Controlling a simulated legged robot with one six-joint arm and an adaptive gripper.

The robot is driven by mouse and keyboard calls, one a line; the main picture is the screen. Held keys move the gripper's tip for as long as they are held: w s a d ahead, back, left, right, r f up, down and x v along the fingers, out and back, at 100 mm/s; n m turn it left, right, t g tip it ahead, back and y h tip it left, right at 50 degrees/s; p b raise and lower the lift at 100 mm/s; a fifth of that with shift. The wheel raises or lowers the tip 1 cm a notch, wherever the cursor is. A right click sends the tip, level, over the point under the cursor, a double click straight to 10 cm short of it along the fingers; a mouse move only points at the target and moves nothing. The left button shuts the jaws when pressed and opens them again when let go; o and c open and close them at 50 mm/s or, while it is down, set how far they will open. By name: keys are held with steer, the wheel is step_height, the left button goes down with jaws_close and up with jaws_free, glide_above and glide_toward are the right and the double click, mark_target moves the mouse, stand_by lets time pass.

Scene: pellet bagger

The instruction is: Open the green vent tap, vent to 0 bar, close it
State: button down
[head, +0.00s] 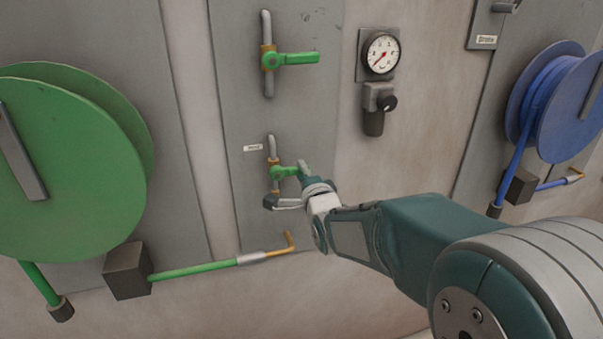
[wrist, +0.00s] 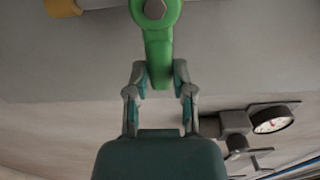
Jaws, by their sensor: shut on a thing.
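The lower green tap (head: 283,172) sits on a short vertical pipe with brass fittings, beside a small white label too small to read. Its lever points right, crosswise to the pipe. My gripper (head: 300,185) is at this lever. In the wrist view the green lever (wrist: 157,45) hangs down from its round hub, and its end is between the two fingers of my gripper (wrist: 159,80), which are shut on it. The round pressure gauge (head: 381,52) is at upper right; its red needle points to the lower left. The gauge also shows in the wrist view (wrist: 270,121).
A second green tap (head: 290,59) is above, its lever pointing right. A black knob (head: 388,103) sits below the gauge. A green hose reel (head: 70,170) is at left, with a brass-tipped lance (head: 265,257) below the tap. A blue reel (head: 560,100) is at right.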

steer(key=shift+c, duration=2.4)
jaws_free()
steer(key=shift+f, duration=0.3)
steer(key=shift+d+r, duration=0.1)
steer(key=v, duration=1.2)
